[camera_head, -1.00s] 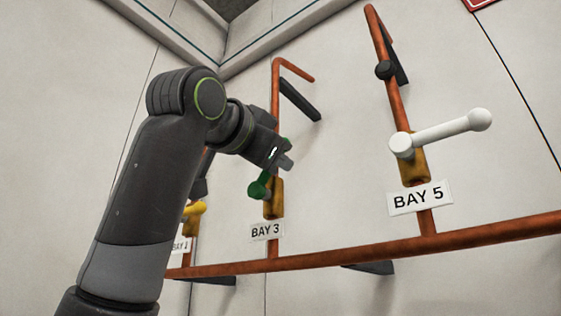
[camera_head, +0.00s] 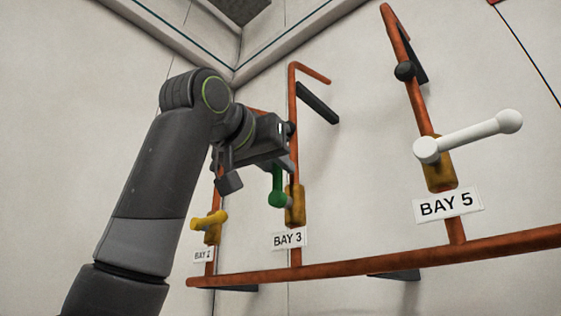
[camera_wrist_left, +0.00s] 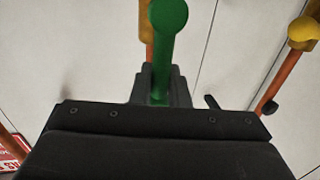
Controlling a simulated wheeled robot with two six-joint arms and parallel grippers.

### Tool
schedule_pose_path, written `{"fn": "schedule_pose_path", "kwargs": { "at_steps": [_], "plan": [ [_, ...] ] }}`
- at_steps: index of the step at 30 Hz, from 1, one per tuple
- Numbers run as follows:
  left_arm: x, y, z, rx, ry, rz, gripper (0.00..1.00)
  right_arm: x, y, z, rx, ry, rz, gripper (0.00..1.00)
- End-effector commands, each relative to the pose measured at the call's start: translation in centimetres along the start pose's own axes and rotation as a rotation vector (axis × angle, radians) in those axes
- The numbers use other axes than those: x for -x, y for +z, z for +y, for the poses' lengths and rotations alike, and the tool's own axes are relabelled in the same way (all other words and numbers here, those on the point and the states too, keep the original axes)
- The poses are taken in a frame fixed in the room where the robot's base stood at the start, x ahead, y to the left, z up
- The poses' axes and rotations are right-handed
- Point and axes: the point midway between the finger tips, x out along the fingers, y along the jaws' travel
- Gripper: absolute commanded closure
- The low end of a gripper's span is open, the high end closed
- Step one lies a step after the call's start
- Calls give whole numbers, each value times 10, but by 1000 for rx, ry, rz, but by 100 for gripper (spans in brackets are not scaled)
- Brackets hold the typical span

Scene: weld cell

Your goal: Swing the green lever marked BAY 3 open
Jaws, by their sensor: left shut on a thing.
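The green lever (camera_head: 276,186) stands close to upright from its round hub on the brass valve body (camera_head: 297,204), above the BAY 3 label (camera_head: 289,239). My left gripper (camera_head: 280,164) reaches in from the left and is shut on the lever's upper part, hiding its end. In the left wrist view the green lever (camera_wrist_left: 165,52) runs from its hub at the top down between the dark fingers (camera_wrist_left: 161,90). My right gripper is not in view.
A white lever (camera_head: 468,136) sticks out above the BAY 5 label (camera_head: 447,205) on the right. A yellow lever (camera_head: 209,221) sits at BAY 1, below my left arm. A copper pipe (camera_head: 380,264) runs along the bottom. Dark brackets hold the upright pipes.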

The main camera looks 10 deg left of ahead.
Motion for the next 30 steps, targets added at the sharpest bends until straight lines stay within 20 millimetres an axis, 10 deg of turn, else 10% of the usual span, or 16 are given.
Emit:
{"fn": "schedule_pose_path", "kwargs": {
  "at_steps": [15, 20, 30],
  "plan": [
    [0, -1, -2, 22, -1, -3, 100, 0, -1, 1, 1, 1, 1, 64],
    [0, 0, -2, 21, -1, -3, 67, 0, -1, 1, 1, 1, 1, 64],
    [3, 1, -1, 19, 0, -2, 67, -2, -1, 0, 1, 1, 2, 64]
  ]
}}
